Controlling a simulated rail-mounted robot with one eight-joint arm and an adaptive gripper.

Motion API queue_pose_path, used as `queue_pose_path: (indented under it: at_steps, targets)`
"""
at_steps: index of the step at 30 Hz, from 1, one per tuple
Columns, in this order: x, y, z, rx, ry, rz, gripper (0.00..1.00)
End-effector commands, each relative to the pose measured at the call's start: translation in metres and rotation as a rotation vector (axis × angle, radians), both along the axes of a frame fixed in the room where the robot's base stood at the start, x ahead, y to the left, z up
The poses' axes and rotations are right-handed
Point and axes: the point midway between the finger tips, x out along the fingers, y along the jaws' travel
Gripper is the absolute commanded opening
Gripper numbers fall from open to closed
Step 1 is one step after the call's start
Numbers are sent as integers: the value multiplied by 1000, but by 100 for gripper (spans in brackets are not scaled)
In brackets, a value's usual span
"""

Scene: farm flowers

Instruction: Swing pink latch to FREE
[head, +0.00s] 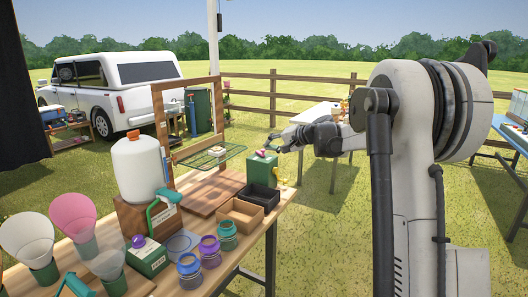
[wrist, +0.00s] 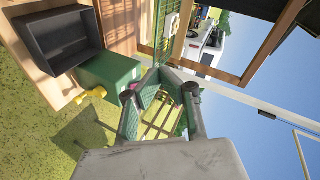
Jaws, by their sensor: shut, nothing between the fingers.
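A green box (head: 262,168) stands at the far right end of the wooden table, with a small pink latch (head: 260,154) on top. In the wrist view, the green box (wrist: 108,78) has a yellow fitting on its side, and only a sliver of the pink latch (wrist: 133,86) shows beside a finger. My gripper (head: 270,148) is at the box's top, very close to the latch; I cannot tell whether they touch. In the wrist view my gripper (wrist: 158,71) has its fingers brought together with nothing held. The FREE mark is not readable.
A black tray (head: 259,197) and a brown tray (head: 240,215) sit in front of the box. A wooden frame (head: 158,115) with a green wire shelf (head: 208,156) stands behind. Jars, funnels and a white tank (head: 138,165) fill the near left table.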

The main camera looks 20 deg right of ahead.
Motion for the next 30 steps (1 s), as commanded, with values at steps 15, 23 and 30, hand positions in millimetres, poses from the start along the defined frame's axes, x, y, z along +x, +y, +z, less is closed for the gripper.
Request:
queue_pose_path:
  at_steps: [15, 23, 30]
  targets:
    - [71, -152, -68, 261, -156, -114, 0]
    - [74, -166, -75, 285, -172, -123, 0]
    - [74, -165, -75, 283, -172, -123, 0]
